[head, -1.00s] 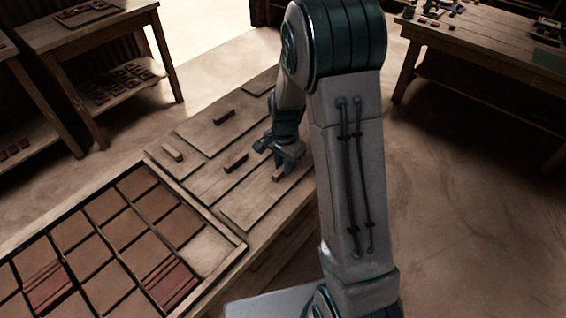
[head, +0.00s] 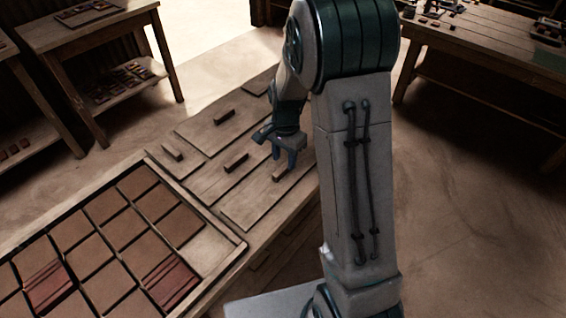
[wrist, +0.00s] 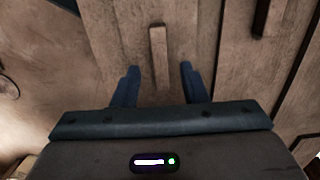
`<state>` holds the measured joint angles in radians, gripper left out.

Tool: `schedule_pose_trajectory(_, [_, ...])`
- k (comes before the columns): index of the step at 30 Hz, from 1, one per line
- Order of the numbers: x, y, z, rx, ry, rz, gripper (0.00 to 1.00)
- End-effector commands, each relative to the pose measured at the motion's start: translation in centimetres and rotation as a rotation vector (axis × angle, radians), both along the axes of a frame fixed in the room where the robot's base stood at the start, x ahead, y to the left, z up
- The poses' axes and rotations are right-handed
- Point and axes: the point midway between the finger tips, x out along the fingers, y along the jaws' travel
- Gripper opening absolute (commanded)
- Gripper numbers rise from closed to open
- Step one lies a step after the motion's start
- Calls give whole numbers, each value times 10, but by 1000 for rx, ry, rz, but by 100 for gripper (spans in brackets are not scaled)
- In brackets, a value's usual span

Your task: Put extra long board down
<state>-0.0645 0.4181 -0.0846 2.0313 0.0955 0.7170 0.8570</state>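Several flat wooden boards with raised bar handles lie on the wooden bench. The board nearest the bench's right edge (head: 250,205) lies flat, with its handle (head: 279,173) just below my gripper (head: 283,158). I cannot tell for certain which board is the extra long one. In the wrist view my gripper (wrist: 158,75) is open, its two blue fingers spread wide. The board (wrist: 187,50) lies beneath, and its handle (wrist: 158,50) shows ahead between the fingertips, apart from both. Nothing is held.
A framed tray (head: 237,245) of brown and reddish tiles fills the front left of the bench. Other handles (head: 236,162) stand up close to my gripper. Side tables stand at the back left (head: 80,30) and back right (head: 470,40). Open floor lies right of my arm.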

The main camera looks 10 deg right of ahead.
Motion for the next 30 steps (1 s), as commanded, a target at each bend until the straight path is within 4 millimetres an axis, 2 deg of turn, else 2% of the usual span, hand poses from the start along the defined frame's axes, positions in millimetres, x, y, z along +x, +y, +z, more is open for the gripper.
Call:
schedule_pose_trajectory(3, [2,0,29,0,-7,1,40])
schedule_pose_trajectory(9, [2,-1,68,1,-4,1,40])
schedule_pose_trajectory(18, [-4,-2,98,2,-11,27,40])
schedule_pose_trajectory(23, [-35,-3,122,5,-59,163,40])
schedule_pose_trajectory(30, [-106,-3,155,-22,-160,477,40])
